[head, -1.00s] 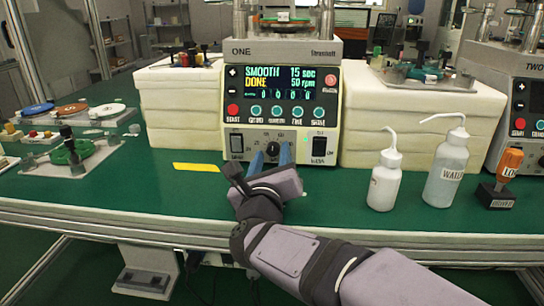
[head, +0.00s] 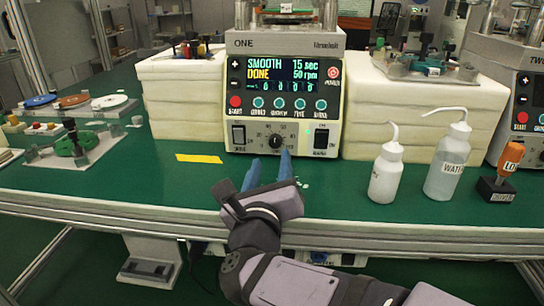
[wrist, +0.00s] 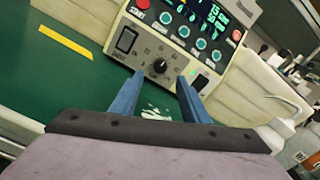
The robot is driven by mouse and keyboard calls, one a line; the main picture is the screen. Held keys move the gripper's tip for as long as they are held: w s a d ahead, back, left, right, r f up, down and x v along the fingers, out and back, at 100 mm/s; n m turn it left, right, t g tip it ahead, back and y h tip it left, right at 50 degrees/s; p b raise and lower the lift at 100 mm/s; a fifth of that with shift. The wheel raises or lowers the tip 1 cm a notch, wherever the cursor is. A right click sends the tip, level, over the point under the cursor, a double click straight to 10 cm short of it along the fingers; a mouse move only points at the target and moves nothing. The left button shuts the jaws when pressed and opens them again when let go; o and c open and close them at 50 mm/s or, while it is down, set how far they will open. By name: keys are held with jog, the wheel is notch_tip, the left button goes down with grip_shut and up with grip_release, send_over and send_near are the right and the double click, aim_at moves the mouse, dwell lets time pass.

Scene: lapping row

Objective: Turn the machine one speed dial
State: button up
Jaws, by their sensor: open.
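Machine one (head: 240,100) stands on the green table, with "ONE" on its top and a screen reading SMOOTH, DONE, 15 sec and 50 rpm. Its black speed dial (head: 275,141) sits low in the middle of the front panel, between two black rocker switches. In the wrist view the dial (wrist: 160,66) shows its pointer and scale marks, just beyond the fingertips. My gripper (head: 268,163) has blue fingers, spread apart and empty, in front of and below the dial. In the wrist view my gripper (wrist: 158,82) is clear of the dial.
White foam blocks (head: 182,100) flank the machine. A yellow strip (head: 199,158) lies on the table at left. Two wash bottles (head: 387,170) and an orange-handled tool (head: 508,160) stand at right. Machine two (head: 522,110) is at far right. The table front is mostly clear.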

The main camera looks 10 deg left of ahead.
aim_at(275, 144)
jog(key=shift+s, duration=0.2)
jog(key=shift+r+m+p, duration=0.1)
jog(key=shift+m+p, duration=0.55)
jog(key=shift+m, duration=0.55)
jog(key=shift+m+p, duration=0.35)
jog(key=shift+m, duration=0.85)
jog(key=shift+w+b, duration=0.3)
jog(key=shift+w, duration=3.4)
jog(key=c, duration=1.1)
